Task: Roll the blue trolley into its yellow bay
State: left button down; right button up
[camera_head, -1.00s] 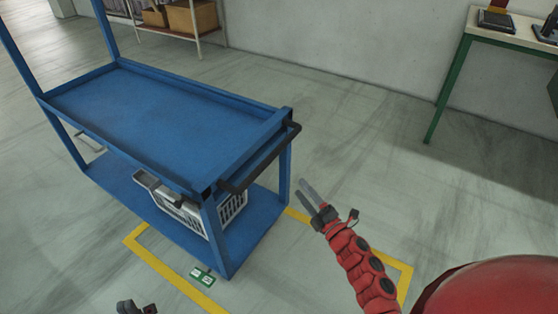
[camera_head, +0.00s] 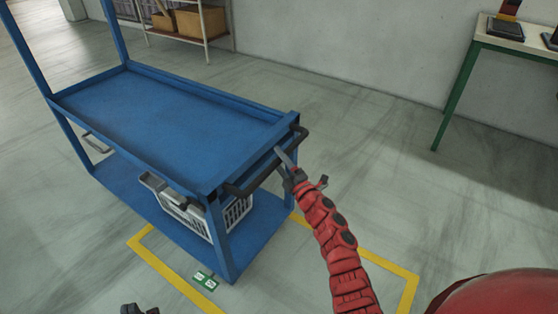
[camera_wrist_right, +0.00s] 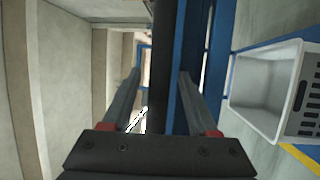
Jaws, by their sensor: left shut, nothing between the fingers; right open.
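The blue trolley (camera_head: 170,115) stands at the left in the head view, with a black push handle (camera_head: 240,189) across its near right end. Its near end overlaps the bay, marked by a yellow floor line (camera_head: 388,262); the rest stretches back outside the line. My right gripper (camera_head: 282,157) is open at the handle. In the right wrist view its fingers (camera_wrist_right: 160,85) lie either side of the black bar, which also shows there (camera_wrist_right: 162,50). My left gripper (camera_head: 138,309) is shut and empty at the bottom edge, mostly cut off.
A grey-white basket (camera_head: 190,215) sits on the trolley's lower shelf. A green and white floor marker (camera_head: 205,280) lies by the near corner. A green-legged table (camera_head: 462,90) stands at the right, and a shelf with boxes (camera_head: 200,22) at the back.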

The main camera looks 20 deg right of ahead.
grip_shut()
dwell(0.3)
dwell(1.1)
